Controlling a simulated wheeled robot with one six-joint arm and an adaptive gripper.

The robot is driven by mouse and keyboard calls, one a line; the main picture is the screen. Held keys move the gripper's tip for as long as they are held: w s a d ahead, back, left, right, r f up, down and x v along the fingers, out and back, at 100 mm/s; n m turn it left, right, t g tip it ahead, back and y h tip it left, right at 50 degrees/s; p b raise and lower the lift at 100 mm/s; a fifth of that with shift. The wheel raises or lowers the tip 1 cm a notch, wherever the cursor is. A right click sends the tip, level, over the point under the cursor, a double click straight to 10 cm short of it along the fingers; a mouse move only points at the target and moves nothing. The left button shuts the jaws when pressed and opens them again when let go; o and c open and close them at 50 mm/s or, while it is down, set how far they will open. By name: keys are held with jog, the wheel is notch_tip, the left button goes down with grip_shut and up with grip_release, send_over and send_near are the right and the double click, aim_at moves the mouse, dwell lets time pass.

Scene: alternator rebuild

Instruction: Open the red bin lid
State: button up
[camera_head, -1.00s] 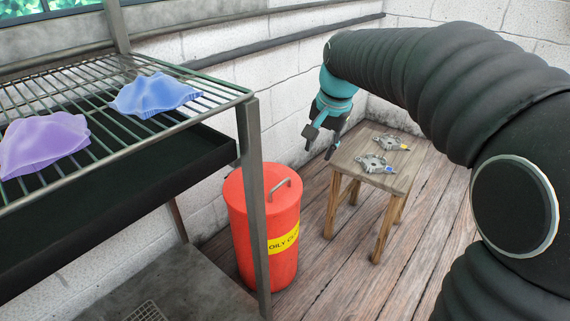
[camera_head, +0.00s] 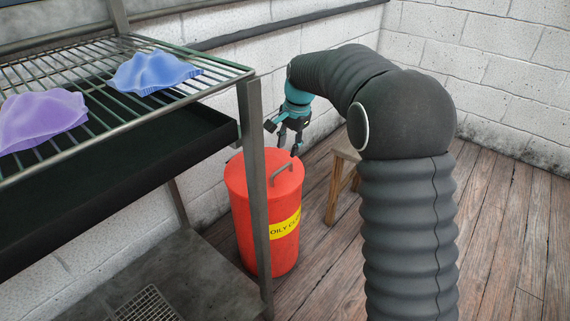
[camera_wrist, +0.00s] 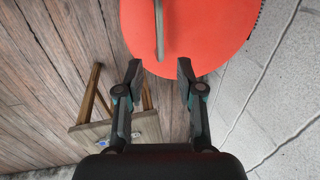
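The red bin (camera_head: 284,240) stands upright on the floor behind a rack post, with a yellow label reading "OILY" and more. Its red lid (camera_head: 262,172) is on and shut, with a grey bar handle (camera_head: 281,173) on top. My gripper (camera_head: 287,150) is just above the lid's far right side, pointing down, apart from the handle. In the wrist view my gripper (camera_wrist: 160,72) is open and empty. The lid (camera_wrist: 205,30) fills the top there, with the handle (camera_wrist: 159,30) lying in line with the gap between the fingers, beyond the tips.
A wire rack (camera_head: 205,73) with a blue cloth (camera_head: 152,72) and a purple cloth (camera_head: 42,118) stands left, its post in front of the bin. A wooden stool (camera_head: 343,152) is right of the bin, partly behind my arm. Plank floor (camera_head: 500,240) is clear at right.

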aim_at(284, 167)
jog(key=f, duration=0.5)
jog(key=a+f, duration=0.1)
jog(key=f, duration=0.1)
jog(key=shift+w+f, duration=0.2)
jog(key=shift+w, duration=0.2)
grip_shut()
